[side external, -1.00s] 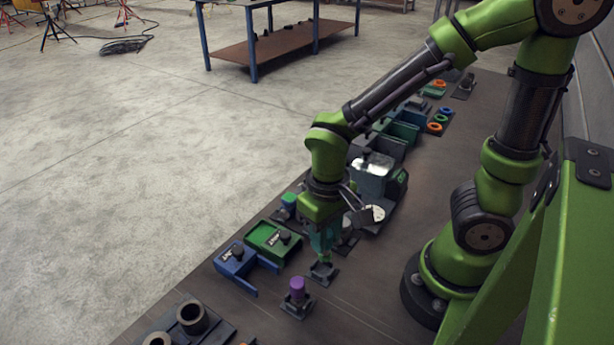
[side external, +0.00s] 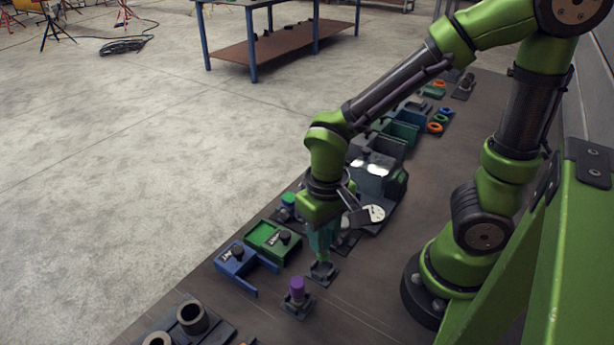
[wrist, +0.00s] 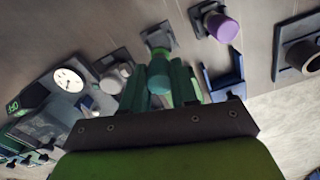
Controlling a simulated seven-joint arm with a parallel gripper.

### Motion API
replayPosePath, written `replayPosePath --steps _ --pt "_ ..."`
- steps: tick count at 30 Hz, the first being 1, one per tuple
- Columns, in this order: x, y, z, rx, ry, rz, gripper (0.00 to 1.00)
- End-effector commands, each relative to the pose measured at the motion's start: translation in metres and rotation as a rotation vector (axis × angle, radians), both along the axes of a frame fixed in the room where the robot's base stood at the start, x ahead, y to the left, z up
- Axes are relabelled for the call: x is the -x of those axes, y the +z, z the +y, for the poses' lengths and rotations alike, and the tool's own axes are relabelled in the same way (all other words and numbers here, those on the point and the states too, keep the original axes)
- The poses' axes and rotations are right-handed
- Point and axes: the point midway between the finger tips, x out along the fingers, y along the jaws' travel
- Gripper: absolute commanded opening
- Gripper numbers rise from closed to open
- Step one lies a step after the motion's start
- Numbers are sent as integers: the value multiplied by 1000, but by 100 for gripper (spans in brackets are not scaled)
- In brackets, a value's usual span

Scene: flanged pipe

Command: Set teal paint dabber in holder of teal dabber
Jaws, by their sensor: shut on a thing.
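The teal paint dabber (wrist: 158,82) is upright between the green fingers of my gripper (wrist: 160,88), which is shut on it. In the side view my gripper (side external: 322,248) points down over a dark square holder (side external: 325,278) and hides most of the dabber. The dabber's lower end is at the holder's top. I cannot tell how deep it sits. The holder also shows in the wrist view (wrist: 157,34), just beyond the dabber.
A purple dabber (side external: 297,286) stands in its own holder close by. Blue (side external: 236,262) and green (side external: 270,238) trays lie to the left. A white dial (side external: 375,213) is behind my gripper. Dark cylinders (side external: 192,318) stand at the front left.

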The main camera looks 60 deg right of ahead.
Motion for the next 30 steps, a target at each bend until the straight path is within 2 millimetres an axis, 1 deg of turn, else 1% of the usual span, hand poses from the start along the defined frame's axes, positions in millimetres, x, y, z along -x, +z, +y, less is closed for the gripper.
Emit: replayPosePath --steps 8,21,30 --pt "0 -2 0 1 1 1 0" --pt "0 -23 0 0 1 2 0" --pt "0 -24 0 0 1 0 0"
